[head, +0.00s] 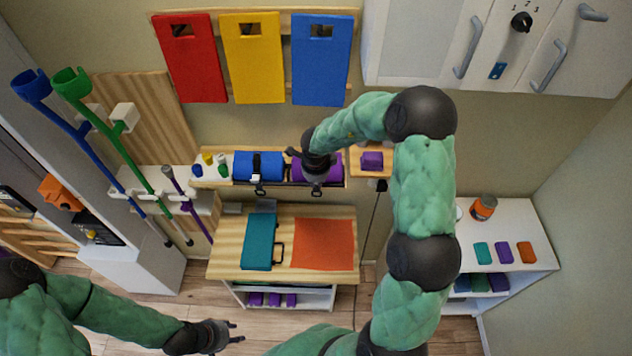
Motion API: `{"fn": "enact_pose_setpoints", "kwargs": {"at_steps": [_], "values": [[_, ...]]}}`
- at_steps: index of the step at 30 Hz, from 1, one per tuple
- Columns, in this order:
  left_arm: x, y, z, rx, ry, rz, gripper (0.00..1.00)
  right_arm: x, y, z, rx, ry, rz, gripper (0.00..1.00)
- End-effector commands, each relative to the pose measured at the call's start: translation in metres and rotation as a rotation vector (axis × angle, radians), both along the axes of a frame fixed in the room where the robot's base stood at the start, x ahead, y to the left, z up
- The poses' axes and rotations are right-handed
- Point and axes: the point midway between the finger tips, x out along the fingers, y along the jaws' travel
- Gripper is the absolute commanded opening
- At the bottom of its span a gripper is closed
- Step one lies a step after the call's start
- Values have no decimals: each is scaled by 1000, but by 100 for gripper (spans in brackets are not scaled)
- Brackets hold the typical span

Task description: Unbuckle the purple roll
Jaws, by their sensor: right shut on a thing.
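The purple roll (329,172) lies on the wall shelf, right of a blue roll (244,166) with a dark strap and a pale buckle. My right gripper (317,170) reaches over the middle of the purple roll from above, at its strap and buckle (317,189). It is shut at the buckle, though its fingertips and the exact contact are largely hidden by the gripper itself. I cannot tell whether the buckle is fastened. My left gripper (236,332) is open and empty, low in the picture, well away from the rolls.
A wooden table (228,246) below holds a teal folded mat (260,240) and an orange sheet (322,244). A purple block (372,161) sits on a small shelf to the right. Crutches (125,150) stand left. Coloured boards hang above. A white shelf unit (540,243) stands right.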

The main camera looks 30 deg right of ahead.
Motion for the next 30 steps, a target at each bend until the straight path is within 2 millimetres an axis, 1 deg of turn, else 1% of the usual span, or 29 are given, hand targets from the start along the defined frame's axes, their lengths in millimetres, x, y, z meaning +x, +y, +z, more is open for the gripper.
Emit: {"fn": "enact_pose_setpoints", "kwargs": {"at_steps": [9,25,26,27,28,29,30], "values": [[0,0,0,0,0,0,37,1,-2,2,28,49,-2,0],[0,0,0,0,0,0,37,2,-2,3,33,57,-1,0],[0,0,0,0,0,0,37,2,-2,3,33,57,-1,16],[0,0,0,0,0,0,37,2,-2,3,33,57,-1,27],[0,0,0,0,0,0,37,2,-2,3,33,57,-1,35],[0,0,0,0,0,0,37,2,-2,3,33,57,-1,37],[0,0,0,0,0,0,37,2,-2,3,33,56,-1,37]]}}
